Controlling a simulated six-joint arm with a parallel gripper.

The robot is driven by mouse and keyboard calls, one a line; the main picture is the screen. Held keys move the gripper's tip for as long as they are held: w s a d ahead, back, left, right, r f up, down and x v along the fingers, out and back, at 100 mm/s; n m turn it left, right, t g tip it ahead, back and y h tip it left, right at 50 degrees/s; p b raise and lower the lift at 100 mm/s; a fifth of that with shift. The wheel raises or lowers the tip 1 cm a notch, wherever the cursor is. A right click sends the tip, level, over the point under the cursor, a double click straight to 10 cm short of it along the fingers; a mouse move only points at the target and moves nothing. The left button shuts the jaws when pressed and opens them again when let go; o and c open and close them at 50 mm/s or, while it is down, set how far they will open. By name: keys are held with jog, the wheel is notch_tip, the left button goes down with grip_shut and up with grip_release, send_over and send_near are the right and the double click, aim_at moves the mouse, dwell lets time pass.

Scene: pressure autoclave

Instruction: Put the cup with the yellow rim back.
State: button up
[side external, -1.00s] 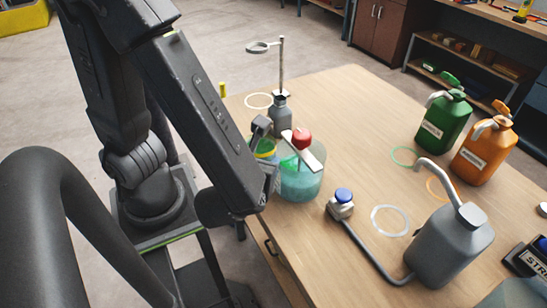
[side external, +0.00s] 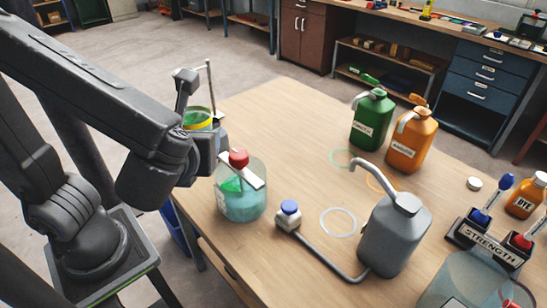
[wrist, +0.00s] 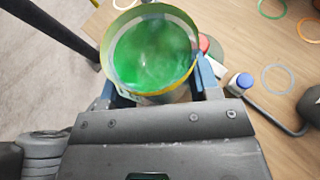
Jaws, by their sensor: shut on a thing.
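The cup with the yellow rim (side external: 198,118) is held up in my gripper, left of and above the glass beaker (side external: 241,203). In the wrist view the cup (wrist: 152,52) shows its yellow rim and green contents from above. My gripper (wrist: 155,92) is shut on the cup, with a blue-grey finger on each side. In the side view my gripper (side external: 203,140) is partly hidden by its own wrist. The place where the cup belongs cannot be told for sure.
The beaker holds teal liquid under a red knob (side external: 238,158) and a pale bar. A stand post (side external: 210,85) rises behind the cup. A blue-capped fitting (side external: 289,212), a grey canister (side external: 390,240), green (side external: 371,118) and orange (side external: 410,140) jugs stand to the right. Several coloured rings lie flat.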

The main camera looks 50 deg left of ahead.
jog(key=w+r+n+g+y, duration=0.1)
jog(key=w+n, duration=0.1)
jog(key=w, duration=0.6)
jog(key=n+g+y, duration=0.2)
jog(key=n+g, duration=0.1)
send_over(275, 160)
jog(key=f, duration=0.1)
jog(key=shift+m, duration=0.3)
notch_tip(275, 160, down, 18)
jog(key=shift+a+r, duration=0.1)
jog(key=shift+f, duration=2.3)
jog(key=shift+f, duration=0.2)
jog(key=o, duration=0.9)
